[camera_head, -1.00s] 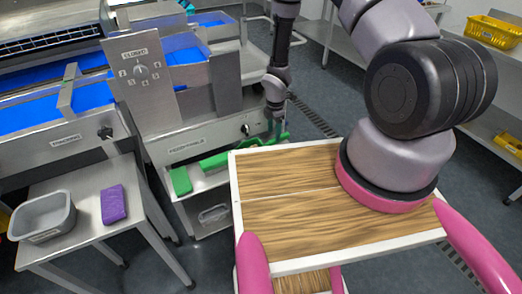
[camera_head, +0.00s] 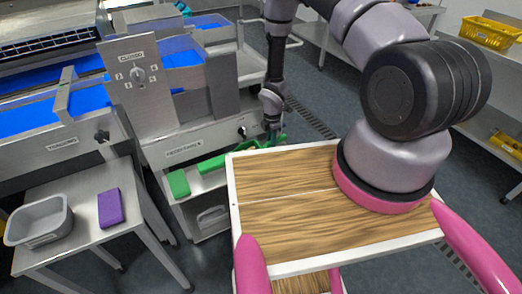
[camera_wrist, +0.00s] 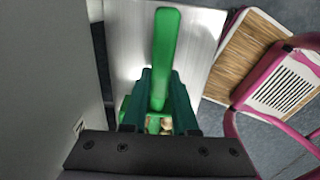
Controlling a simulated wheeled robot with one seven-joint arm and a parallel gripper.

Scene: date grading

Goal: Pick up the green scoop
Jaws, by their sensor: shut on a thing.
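The green scoop (camera_head: 212,164) is at the low steel shelf beside the machine, its handle pointing left in the head view. In the wrist view its long green handle (camera_wrist: 165,50) runs up from between my fingers, and part of its bowl with some brownish pieces shows below. My gripper (camera_head: 273,136) is at the right of the scoop, behind the wooden board. In the wrist view my gripper (camera_wrist: 160,95) has its dark green fingers on either side of the scoop, shut on it. I cannot tell whether the scoop is clear of the shelf.
The wooden board (camera_head: 285,215) with a white rim is in front. A side table at left holds a grey tub (camera_head: 40,222) and a purple block (camera_head: 110,208). The machine panel (camera_head: 138,80) stands close behind.

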